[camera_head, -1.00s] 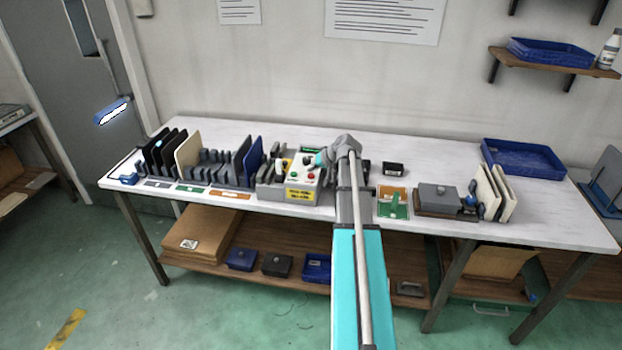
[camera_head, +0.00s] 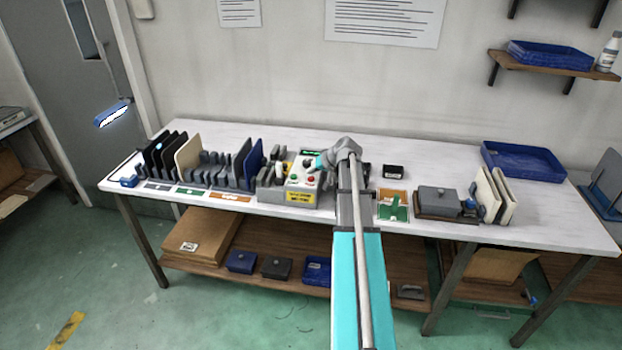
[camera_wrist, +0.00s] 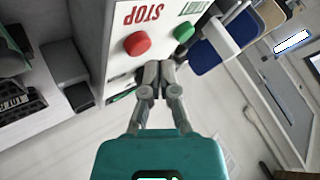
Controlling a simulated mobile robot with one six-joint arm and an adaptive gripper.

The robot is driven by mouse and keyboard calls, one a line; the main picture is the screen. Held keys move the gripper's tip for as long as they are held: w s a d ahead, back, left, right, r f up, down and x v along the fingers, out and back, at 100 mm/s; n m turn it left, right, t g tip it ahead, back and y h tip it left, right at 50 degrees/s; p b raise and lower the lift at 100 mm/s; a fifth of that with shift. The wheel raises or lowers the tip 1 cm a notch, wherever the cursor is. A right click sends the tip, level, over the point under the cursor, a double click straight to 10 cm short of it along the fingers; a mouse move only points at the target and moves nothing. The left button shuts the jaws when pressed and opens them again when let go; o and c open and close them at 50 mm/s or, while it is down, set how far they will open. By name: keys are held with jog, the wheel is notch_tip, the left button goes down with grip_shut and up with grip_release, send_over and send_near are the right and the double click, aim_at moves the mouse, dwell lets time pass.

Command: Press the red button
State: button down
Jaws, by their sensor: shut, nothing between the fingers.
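The red button (camera_wrist: 137,43) is a round cap under the word STOP on a white panel (camera_wrist: 112,14) in the wrist view. A green button (camera_wrist: 184,31) sits beside it, to the right in that view. My gripper (camera_wrist: 152,68) is shut and empty, its fingertips close to the panel and just below the red button in the picture. I cannot tell whether they touch the panel.
Upright panels in a rack (camera_head: 215,180) stand left of the box. A small black block (camera_head: 393,171), a green fixture (camera_head: 391,208), a grey box (camera_head: 438,199) and a blue tray (camera_head: 522,160) are to the right. The back of the white table is mostly clear.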

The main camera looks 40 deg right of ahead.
aim_at(312, 178)
jog(key=shift+f+b, duration=0.85)
jog(key=shift+b, duration=0.05)
dwell(1.4)
dwell(0.4)
jog(key=shift+r+p, duration=0.85)
jog(key=shift+p, duration=0.05)
jog(key=shift+r, duration=0.1)
notch_tip(312, 178, up, 5)
jog(key=p, duration=0.5)
dwell(0.9)
